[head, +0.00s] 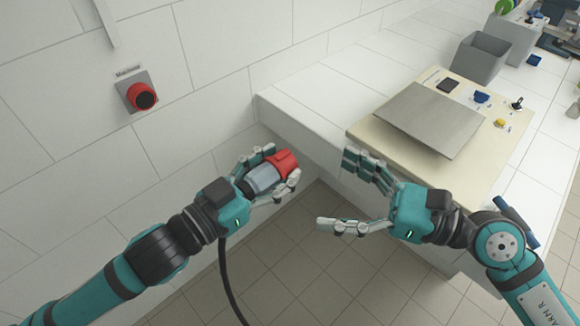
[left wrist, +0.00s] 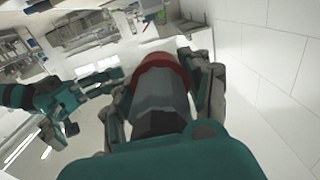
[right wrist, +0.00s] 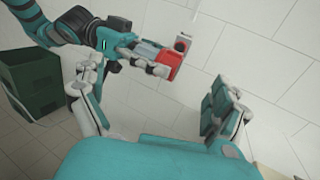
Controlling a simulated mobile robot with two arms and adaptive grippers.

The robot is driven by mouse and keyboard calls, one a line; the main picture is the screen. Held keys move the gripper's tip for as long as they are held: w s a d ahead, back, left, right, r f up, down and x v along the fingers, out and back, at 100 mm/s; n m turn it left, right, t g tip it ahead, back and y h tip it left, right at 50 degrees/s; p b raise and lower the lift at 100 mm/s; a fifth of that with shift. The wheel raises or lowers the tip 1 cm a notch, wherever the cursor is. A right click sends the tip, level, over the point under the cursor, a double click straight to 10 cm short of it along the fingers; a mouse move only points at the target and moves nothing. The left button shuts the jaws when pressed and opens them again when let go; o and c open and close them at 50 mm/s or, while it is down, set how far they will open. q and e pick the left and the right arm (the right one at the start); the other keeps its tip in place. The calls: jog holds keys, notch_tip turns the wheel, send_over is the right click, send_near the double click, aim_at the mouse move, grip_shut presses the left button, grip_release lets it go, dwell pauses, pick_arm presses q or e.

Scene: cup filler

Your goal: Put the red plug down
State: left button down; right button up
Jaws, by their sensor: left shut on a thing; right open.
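The red plug (head: 286,163) has a red head and a grey body, with a black cable hanging below it. My left gripper (head: 270,172) is shut around its body and holds it in the air in front of the tiled wall. The plug also shows in the left wrist view (left wrist: 160,80) between the fingers, and in the right wrist view (right wrist: 170,66). My right gripper (head: 345,195) is open and empty, to the right of the plug and beside the counter. It also shows open in the right wrist view (right wrist: 160,115).
A red and grey wall socket (head: 141,96) is on the wall at the left. The white tiled counter (head: 310,95) carries a beige machine with a grey plate (head: 430,118) and a grey bin (head: 482,57). A dark green crate (right wrist: 35,80) stands on the floor.

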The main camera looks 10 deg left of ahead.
aim_at(279, 171)
jog(key=x, duration=1)
jog(key=shift+w+a, duration=0.15)
jog(key=shift+a, duration=0.1)
jog(key=c, duration=1.2)
pick_arm(q)
jog(key=shift+c, duration=2.3)
grip_release()
jog(key=shift+r, duration=0.1)
